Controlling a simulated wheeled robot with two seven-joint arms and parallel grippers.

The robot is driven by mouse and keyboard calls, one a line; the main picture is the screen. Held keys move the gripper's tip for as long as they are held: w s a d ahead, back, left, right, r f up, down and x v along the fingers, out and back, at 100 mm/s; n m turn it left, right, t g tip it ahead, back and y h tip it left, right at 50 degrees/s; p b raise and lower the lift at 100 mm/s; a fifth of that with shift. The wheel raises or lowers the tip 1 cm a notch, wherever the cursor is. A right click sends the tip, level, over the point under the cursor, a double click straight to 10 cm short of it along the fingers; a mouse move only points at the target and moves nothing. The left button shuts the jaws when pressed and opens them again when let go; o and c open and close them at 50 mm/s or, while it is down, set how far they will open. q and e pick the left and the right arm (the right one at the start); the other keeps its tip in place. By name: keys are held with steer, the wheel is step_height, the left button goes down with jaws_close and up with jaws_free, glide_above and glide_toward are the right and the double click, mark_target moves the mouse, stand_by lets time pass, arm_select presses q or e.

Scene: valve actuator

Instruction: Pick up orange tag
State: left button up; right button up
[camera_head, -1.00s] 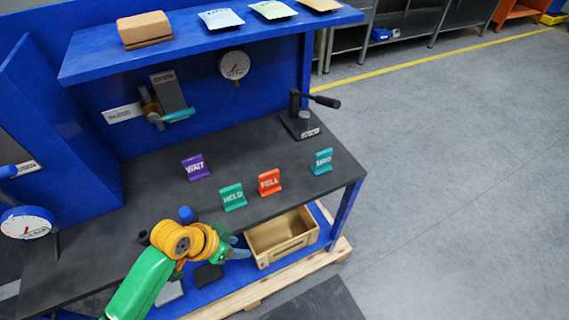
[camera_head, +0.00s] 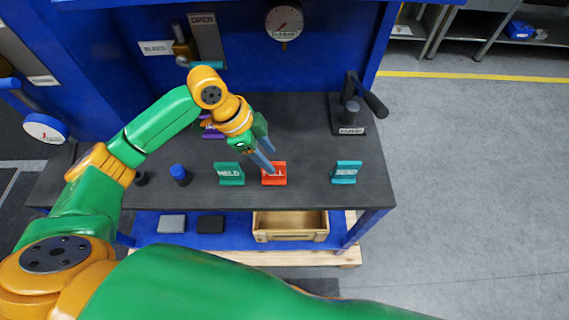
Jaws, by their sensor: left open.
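The orange tag (camera_head: 274,179) stands on the dark bench top between the green HELD tag (camera_head: 230,174) and the teal tag (camera_head: 346,172). My left gripper (camera_head: 268,160) is open and reaches down from the left, its grey-blue fingers at the orange tag's upper edge and covering part of its lettering. I cannot tell whether the fingers touch the tag. The purple tag (camera_head: 212,134) is mostly hidden behind my left arm. My right gripper is not in view.
A black lever press (camera_head: 352,112) stands at the bench's right rear. A blue-topped knob (camera_head: 180,175) is left of the tags. A wooden crate (camera_head: 291,236) sits on the lower shelf. The bench between the teal tag and its right edge is clear.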

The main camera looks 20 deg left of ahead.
mark_target(285, 178)
arm_select(q)
steer(key=shift+w+f+b, duration=0.35)
steer(key=shift+w+f, duration=0.1)
steer(key=shift+f, duration=0.35)
steer(key=shift+w+a, duration=0.1)
steer(key=shift+a, duration=0.05)
steer(key=shift+f+p, duration=0.3)
steer(key=shift+f, duration=0.1)
steer(key=x, duration=0.1)
steer(key=p+x, duration=0.1)
steer(key=x, duration=0.3)
steer(key=shift+s+d+f, duration=0.15)
steer(key=shift+s+d, duration=0.1)
steer(key=shift+s, duration=0.05)
steer(key=shift+w+f, duration=0.1)
steer(key=shift+f, duration=0.05)
jaws_close()
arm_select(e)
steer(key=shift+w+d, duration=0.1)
